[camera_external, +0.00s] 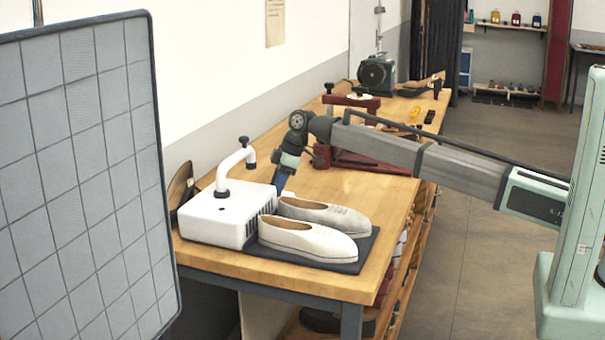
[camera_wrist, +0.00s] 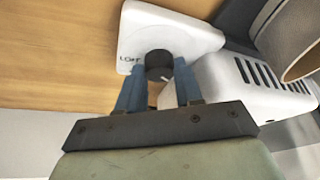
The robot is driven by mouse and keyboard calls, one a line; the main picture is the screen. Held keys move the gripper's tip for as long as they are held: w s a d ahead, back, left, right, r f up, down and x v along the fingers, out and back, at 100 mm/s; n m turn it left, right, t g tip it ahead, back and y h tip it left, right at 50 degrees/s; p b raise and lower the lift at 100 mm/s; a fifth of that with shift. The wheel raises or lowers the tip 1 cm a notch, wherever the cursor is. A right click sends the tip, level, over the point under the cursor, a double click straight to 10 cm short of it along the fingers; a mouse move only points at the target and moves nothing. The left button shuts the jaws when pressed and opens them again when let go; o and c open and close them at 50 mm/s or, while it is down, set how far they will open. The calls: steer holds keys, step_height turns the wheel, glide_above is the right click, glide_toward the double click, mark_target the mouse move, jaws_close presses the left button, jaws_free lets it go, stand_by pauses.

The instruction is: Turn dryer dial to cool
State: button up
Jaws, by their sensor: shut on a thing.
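The white dryer (camera_external: 215,232) stands at the near end of the workbench, with a curved white pipe on top. In the wrist view, its white body (camera_wrist: 225,90) has dark vent slots and a white panel (camera_wrist: 165,30). A round black dial (camera_wrist: 158,62) sits on the panel. It carries a white pointer mark towards the lower right; small lettering beside it is hard to read. My gripper (camera_wrist: 158,75) has its blue fingers on either side of the dial, shut on it. In the external view, my gripper (camera_external: 277,190) reaches down behind the dryer, and the dial is hidden.
Two pale shoes (camera_external: 310,238) rest on a dark mat (camera_external: 340,262) right beside the dryer. A grey gridded panel (camera_external: 80,180) stands at the left. A red stand (camera_external: 350,103) and a green machine (camera_external: 376,74) are farther along the bench.

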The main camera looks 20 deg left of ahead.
steer(key=m+t, duration=0.1)
steer(key=m, duration=0.2)
steer(key=m+t, duration=0.1)
steer(key=m, duration=0.2)
steer(key=shift+s+t+y, duration=0.15)
steer(key=shift+t+y, duration=0.15)
steer(key=shift+m, duration=0.4)
steer(key=o, duration=1)
steer(key=v, duration=1.4)
